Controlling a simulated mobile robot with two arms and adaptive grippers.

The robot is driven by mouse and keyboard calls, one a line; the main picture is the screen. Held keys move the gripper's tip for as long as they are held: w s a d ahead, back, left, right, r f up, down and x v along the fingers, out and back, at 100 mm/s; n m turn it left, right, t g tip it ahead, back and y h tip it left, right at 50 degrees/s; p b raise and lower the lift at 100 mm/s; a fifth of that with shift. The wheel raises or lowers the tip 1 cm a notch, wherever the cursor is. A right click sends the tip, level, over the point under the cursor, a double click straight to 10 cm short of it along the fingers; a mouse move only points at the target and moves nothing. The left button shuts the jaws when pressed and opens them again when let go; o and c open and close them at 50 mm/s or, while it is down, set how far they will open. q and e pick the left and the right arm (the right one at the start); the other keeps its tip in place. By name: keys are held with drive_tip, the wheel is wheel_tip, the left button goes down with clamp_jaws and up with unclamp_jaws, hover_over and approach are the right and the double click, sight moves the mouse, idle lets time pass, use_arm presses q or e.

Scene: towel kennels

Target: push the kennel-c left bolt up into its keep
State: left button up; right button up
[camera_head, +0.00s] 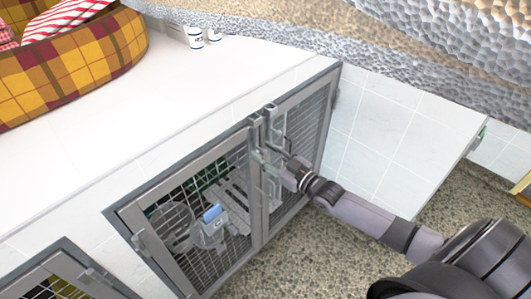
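A low kennel front with two mesh doors, a left door (190,225) and a right door (303,128), stands in the middle of the view. No letter can be read on it, so I cannot tell whether it is kennel-c. Grey upright bolt hardware (256,133) sits at the top where the doors meet. My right gripper (268,162) reaches in from the right and is just below this hardware, in front of the meeting stiles. Its fingers overlap the metalwork, so contact and opening cannot be made out. My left gripper is not in view.
A white counter top (150,110) runs above the doors, with a plaid pet bed (70,70) and small white cups (195,37). A grey thing with a blue top (211,218) shows at the left door. Another kennel front (65,275) is at lower left. The speckled floor (310,245) is clear.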

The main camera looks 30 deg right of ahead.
drive_tip(key=shift+w+a, duration=0.1)
drive_tip(key=shift+w, duration=0.05)
clamp_jaws()
idle(0.4)
idle(0.5)
